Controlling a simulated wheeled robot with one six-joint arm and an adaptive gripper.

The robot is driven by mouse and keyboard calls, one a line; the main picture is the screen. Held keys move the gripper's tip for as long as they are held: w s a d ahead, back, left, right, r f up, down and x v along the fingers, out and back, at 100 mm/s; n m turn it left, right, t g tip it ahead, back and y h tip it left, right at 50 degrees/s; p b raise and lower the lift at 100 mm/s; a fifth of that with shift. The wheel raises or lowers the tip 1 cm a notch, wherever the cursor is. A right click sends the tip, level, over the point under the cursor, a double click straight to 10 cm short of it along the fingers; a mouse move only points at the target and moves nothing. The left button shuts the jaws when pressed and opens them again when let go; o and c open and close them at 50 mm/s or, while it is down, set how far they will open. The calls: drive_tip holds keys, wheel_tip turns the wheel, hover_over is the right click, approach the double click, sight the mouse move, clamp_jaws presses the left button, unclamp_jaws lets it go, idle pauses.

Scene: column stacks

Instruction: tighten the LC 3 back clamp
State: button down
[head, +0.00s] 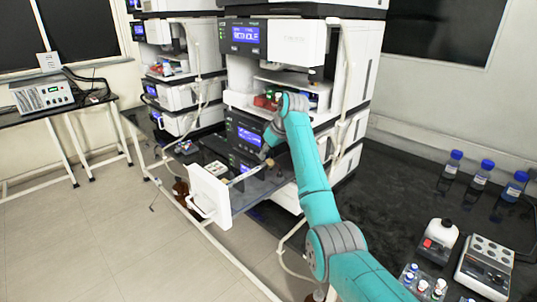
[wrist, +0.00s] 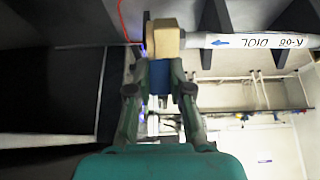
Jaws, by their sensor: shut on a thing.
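My gripper (wrist: 164,62) is shut on a tan block-shaped fitting (wrist: 164,38) in the wrist view, with blue showing below it between the fingers. I take the fitting for the back clamp. A white column (wrist: 255,41) with a blue arrow and upside-down lettering "K-68 DIOL" runs right from the fitting. A thin red line passes at its upper left. In the head view my gripper (head: 267,152) reaches down over an open drawer (head: 210,194) in the front stack, by the column's far end. The fingertips are too small to make out there.
The instrument stack (head: 300,50) rises close behind my arm, with a second stack (head: 165,70) to its left. Blue-capped bottles (head: 480,175) and small devices stand on the dark bench (head: 400,190) at right. The floor at left is clear.

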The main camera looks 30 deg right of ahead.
drive_tip(key=shift+w+a+f+g+h, duration=0.15)
drive_tip(key=shift+w+g+h, duration=0.2)
drive_tip(key=shift+g, duration=0.65)
drive_tip(key=shift+w+g, duration=0.25)
drive_tip(key=shift+g, duration=0.15)
drive_tip(key=shift+w+g, duration=0.3)
drive_tip(key=shift+g, duration=0.1)
drive_tip(key=shift+s+a+f+g+h, duration=0.1)
drive_tip(key=shift+f+g+h, duration=0.05)
drive_tip(key=shift+g+h, duration=0.2)
drive_tip(key=shift+s, duration=0.1)
drive_tip(key=c, duration=1)
unclamp_jaws()
drive_tip(key=shift+c, duration=0.2)
wheel_tip(320, 180, up, 12)
drive_tip(key=s, duration=0.1)
drive_tip(key=shift+s+d, duration=0.2)
drive_tip(key=shift+d, duration=0.05)
